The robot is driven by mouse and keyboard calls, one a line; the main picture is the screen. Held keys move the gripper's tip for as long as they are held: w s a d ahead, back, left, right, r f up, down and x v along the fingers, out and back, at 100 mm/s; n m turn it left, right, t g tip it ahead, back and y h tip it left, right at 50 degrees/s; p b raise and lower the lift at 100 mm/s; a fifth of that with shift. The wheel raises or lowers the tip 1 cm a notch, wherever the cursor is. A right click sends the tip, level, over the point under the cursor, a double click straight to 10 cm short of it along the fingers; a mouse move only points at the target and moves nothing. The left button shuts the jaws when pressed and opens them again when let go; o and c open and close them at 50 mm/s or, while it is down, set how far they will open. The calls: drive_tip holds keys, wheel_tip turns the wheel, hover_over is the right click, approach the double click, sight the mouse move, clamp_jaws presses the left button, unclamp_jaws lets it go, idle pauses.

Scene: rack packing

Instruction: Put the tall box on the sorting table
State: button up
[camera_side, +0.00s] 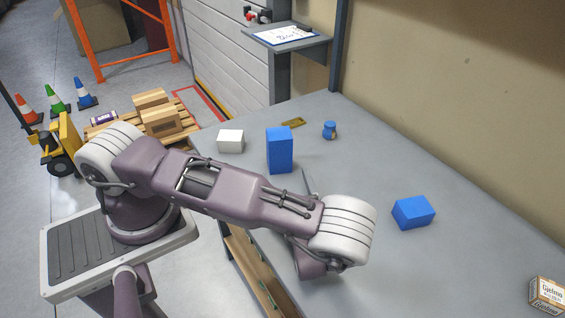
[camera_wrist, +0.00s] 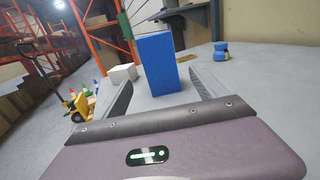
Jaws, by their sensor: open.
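The tall box (camera_side: 279,150) is blue and stands upright on the grey table (camera_side: 360,165). In the wrist view the tall box (camera_wrist: 157,62) stands straight ahead, in line with the gap between my fingers. My gripper (camera_wrist: 161,80) is open and empty, with a finger on each side of that gap. In the side view my arm hides most of the gripper; a thin finger shows just right of the box, apart from it. I cannot tell which surface is the sorting table, as nothing is labelled.
A white box (camera_side: 230,141) stands left of the tall box. A yellow piece (camera_side: 292,122) and a small blue item (camera_side: 329,130) lie behind it. A low blue box (camera_side: 413,212) and a printed carton (camera_side: 547,295) sit to the right. The table's middle is clear.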

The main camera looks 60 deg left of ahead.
drive_tip(key=shift+v, duration=1)
drive_tip(key=s+d+r+n+h, duration=0.2)
drive_tip(key=s+r+n+h, duration=0.3)
drive_tip(key=r+n, duration=0.2)
drive_tip(key=s+d+r+n+g+h, duration=0.1)
drive_tip(key=s+r+n+h, duration=0.5)
drive_tip(key=r, duration=0.6)
drive_tip(key=s+d+r+n+h, duration=0.3)
drive_tip(key=s+r+n+h, duration=0.2)
drive_tip(key=r+n, duration=0.4)
drive_tip(key=shift+s+r+n+h, duration=0.3)
drive_tip(key=shift+s+r, duration=0.3)
